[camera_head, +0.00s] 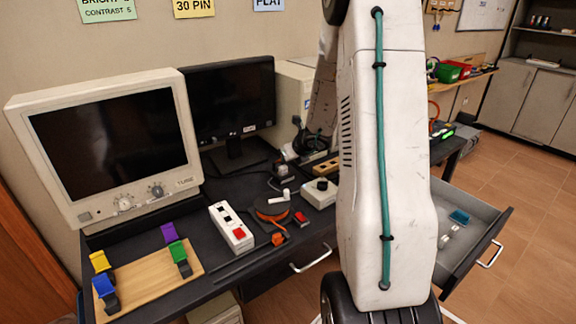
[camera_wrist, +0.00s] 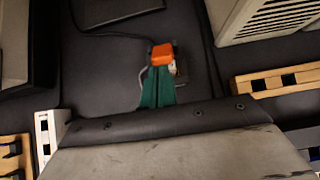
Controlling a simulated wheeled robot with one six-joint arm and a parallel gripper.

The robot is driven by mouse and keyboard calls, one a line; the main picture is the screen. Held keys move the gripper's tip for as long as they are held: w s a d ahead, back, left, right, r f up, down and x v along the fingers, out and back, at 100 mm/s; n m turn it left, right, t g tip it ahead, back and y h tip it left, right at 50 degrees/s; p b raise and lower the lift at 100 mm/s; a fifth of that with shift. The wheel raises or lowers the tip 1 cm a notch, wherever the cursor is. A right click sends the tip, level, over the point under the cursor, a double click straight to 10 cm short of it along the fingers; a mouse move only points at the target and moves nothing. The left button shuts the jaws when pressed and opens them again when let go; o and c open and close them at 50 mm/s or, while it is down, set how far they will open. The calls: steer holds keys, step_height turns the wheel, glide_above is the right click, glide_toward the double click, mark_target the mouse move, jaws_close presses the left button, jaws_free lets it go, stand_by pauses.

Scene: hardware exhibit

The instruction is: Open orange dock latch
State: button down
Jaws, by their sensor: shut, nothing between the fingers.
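In the wrist view an orange block-shaped latch (camera_wrist: 162,54) sits on a small dock (camera_wrist: 180,68) with a grey cable, on the dark desk. My gripper (camera_wrist: 158,80) has its green fingers together, with nothing between them. The fingertips are at the near edge of the orange piece; I cannot tell whether they touch it. Part of the dock is hidden by the latch and fingers. In the head view my arm covers much of the area around the gripper, and the latch is too small to make out clearly.
A beige vented case (camera_wrist: 275,18) and a slotted wooden block (camera_wrist: 275,80) stand to the right. A monitor stand (camera_wrist: 115,8) is beyond. In the head view, a white box with a red button (camera_head: 232,228) stands on the desk; a drawer (camera_head: 470,235) is open at right.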

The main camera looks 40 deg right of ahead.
steer(key=w+r, duration=0.2)
steer(key=w, duration=0.1)
steer(key=shift+d+r, duration=0.25)
steer(key=shift+d, duration=0.15)
steer(key=shift+w+a, duration=0.1)
steer(key=shift+w, duration=0.05)
steer(key=shift+a, duration=0.25)
steer(key=shift+d+r, duration=0.1)
steer(key=shift+d, duration=0.1)
steer(key=shift+r, duration=0.7)
